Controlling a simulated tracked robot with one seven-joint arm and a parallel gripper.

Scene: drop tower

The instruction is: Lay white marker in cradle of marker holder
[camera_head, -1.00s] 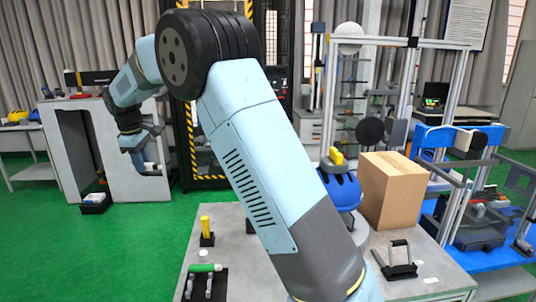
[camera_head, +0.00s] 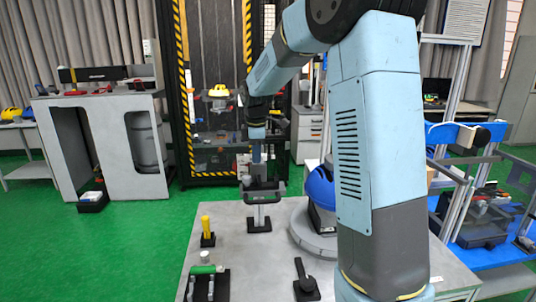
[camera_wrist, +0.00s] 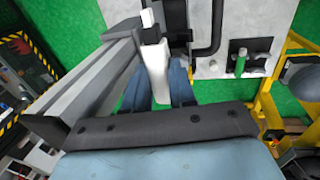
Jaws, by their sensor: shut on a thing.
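My gripper (camera_head: 262,190) is above the grey table's far part, in the middle of the head view. In the wrist view, its fingers (camera_wrist: 158,90) are shut around a long white piece, which looks like the white marker (camera_wrist: 154,60). In the head view the marker is hard to make out against my gripper. Directly below my gripper, a pale post stands on a black base (camera_head: 259,226). At the table's front left, a black stand with two grey uprights (camera_head: 211,287) has a green-and-white cylinder (camera_head: 205,269) at its far side. I cannot tell which stand is the marker holder.
A yellow peg (camera_head: 207,225) stands upright on a black base left of my gripper. A black piece (camera_head: 304,280) stands near the table's front. A blue rounded object (camera_head: 321,187) stands close on the right, partly behind my arm. Bare table (camera_head: 255,262) lies between these things.

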